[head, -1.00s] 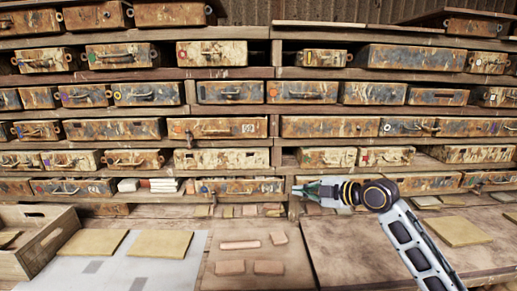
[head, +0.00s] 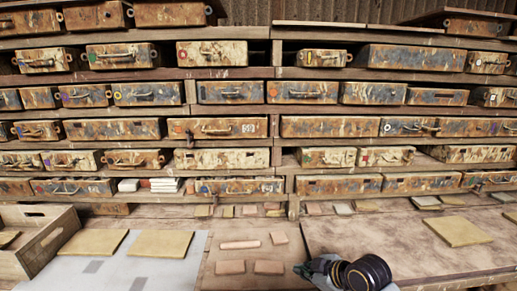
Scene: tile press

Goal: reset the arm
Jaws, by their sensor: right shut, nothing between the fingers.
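My right gripper (head: 309,269) is low in the head view, just right of the bottom centre, over the front of the bench (head: 390,240). Its fingers point left, close to the small clay pieces. It is shut and holds nothing. A dark round wrist joint of mine shows to its right, cut off by the bottom edge. My left gripper is not in view.
Several small reddish clay pieces (head: 239,245) lie left of the gripper. Yellowish tiles (head: 161,244) lie on a grey sheet, and one tile (head: 458,231) lies at the right. A wooden crate (head: 48,247) stands at the left. Shelves of rusty metal boxes (head: 113,129) fill the back.

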